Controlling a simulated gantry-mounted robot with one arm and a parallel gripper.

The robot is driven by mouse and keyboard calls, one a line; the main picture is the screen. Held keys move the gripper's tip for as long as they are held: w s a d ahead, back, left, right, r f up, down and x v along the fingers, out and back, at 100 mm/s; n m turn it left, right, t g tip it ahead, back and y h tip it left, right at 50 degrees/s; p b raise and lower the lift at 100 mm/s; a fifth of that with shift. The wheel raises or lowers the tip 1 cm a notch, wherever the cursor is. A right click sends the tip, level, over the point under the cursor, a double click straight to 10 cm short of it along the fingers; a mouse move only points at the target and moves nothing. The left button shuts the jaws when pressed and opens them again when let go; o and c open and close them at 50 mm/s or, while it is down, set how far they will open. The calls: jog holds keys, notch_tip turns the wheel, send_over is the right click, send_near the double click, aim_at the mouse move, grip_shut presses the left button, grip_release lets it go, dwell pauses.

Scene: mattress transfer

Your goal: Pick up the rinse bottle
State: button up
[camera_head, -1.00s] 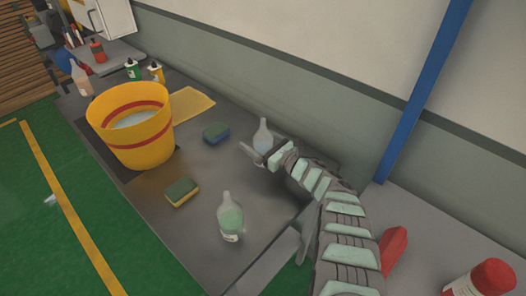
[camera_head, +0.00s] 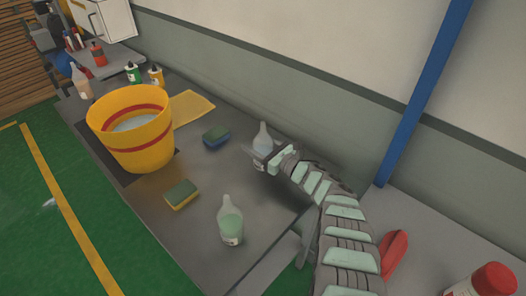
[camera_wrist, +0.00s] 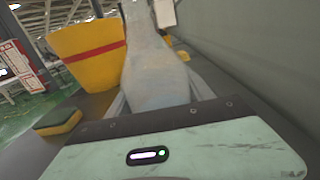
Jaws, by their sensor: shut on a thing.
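A clear bottle with pale bluish contents (camera_head: 262,137) stands upright near the wall side of the grey table. My gripper (camera_head: 259,156) is shut on this bottle, with its fingers around the lower body. In the wrist view the bottle (camera_wrist: 158,70) fills the middle, between the fingers; its base is hidden by my gripper. I cannot tell whether the base touches the table. A second clear bottle with green liquid (camera_head: 231,222) stands apart, at the near side of the table. No label clearly marks either as the rinse bottle.
A yellow bucket with red bands (camera_head: 138,150) stands left on the grey table (camera_head: 205,180). Two sponges lie between, one blue-green (camera_head: 216,138), one yellow-green (camera_head: 181,194). A yellow cloth (camera_head: 192,107) lies behind. The wall (camera_head: 290,110) runs close behind the held bottle.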

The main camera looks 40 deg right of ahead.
jog(key=c, duration=0.5)
jog(key=shift+o, duration=0.2)
notch_tip(320, 180, up, 20)
jog(key=p, duration=0.4)
jog(key=shift+p, duration=0.35)
